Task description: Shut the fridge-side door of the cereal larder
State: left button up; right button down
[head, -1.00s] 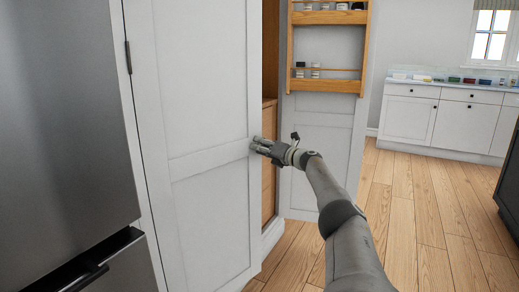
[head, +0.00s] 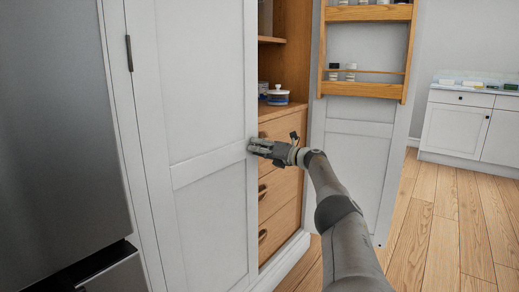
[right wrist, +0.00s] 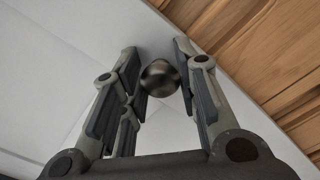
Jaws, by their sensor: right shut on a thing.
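The fridge-side door (head: 205,110) of the larder is a white panelled door beside the fridge, hinged on its left. It stands partly open, with the larder inside (head: 286,118) showing past its free edge. My right gripper (head: 257,149) is at that free edge, about mid-height of the door in view. In the right wrist view, its fingers are shut on a dark round knob (right wrist: 160,78) against the white door face. My left gripper is not in view.
The grey fridge (head: 60,130) stands close at the left. The other larder door (head: 356,160), with wooden racks (head: 365,90) holding small jars, stands open at the right. Open wood floor (head: 440,230) lies at the right.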

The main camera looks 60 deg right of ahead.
aim_at(252, 118)
jog(key=shift+w, duration=0.1)
jog(key=shift+r, duration=0.2)
jog(key=c, duration=1.5)
grip_release()
jog(key=shift+w, duration=0.1)
jog(key=o, duration=0.4)
jog(key=shift+w+f, duration=0.1)
jog(key=shift+w, duration=0.1)
notch_tip(252, 118, up, 8)
jog(key=shift+r, duration=1.15)
